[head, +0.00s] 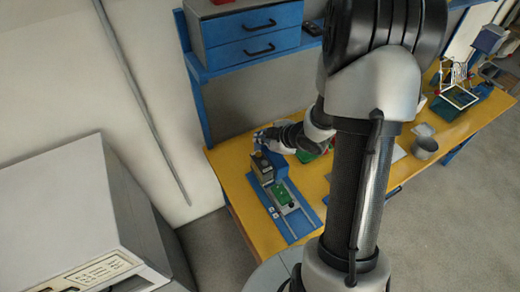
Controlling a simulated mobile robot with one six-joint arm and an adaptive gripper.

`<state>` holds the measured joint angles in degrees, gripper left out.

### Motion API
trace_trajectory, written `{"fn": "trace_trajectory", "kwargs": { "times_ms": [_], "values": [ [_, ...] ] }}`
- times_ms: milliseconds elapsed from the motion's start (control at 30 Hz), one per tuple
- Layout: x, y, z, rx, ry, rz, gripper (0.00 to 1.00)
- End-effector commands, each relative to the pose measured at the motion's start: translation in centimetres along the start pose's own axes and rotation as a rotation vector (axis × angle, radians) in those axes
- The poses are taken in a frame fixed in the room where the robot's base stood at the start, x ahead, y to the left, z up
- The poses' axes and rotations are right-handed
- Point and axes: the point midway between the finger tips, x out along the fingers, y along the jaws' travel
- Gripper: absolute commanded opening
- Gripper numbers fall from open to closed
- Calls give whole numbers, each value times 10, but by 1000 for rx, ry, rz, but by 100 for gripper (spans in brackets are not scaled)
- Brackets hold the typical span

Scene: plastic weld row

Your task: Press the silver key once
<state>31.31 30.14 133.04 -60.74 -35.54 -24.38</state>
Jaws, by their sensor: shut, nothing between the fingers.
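My gripper (262,138) is small and far off in the head view, at the end of my arm, over the top of a blue and dark grey machine (264,168). It looks shut, with nothing seen in it. The machine stands at the left end of the yellow table, on a blue base plate (302,226) with rails. A green piece (281,195) sits on the plate in front of the machine. I cannot make out the silver key. Whether the gripper touches the machine cannot be told from here.
A blue shelf with a drawer unit (252,36) stands behind the yellow table (232,178). A grey pot (425,148) and a white frame stand at the right. My arm hides the middle of the table. A large pale cabinet (70,205) fills the lower left.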

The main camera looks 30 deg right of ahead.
Motion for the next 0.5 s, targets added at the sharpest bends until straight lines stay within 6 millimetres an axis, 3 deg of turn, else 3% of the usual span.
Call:
{"fn": "trace_trajectory", "kwargs": {
  "times_ms": [500],
  "values": [
    [8,-6,6,1,-1,1,0]
  ]
}}
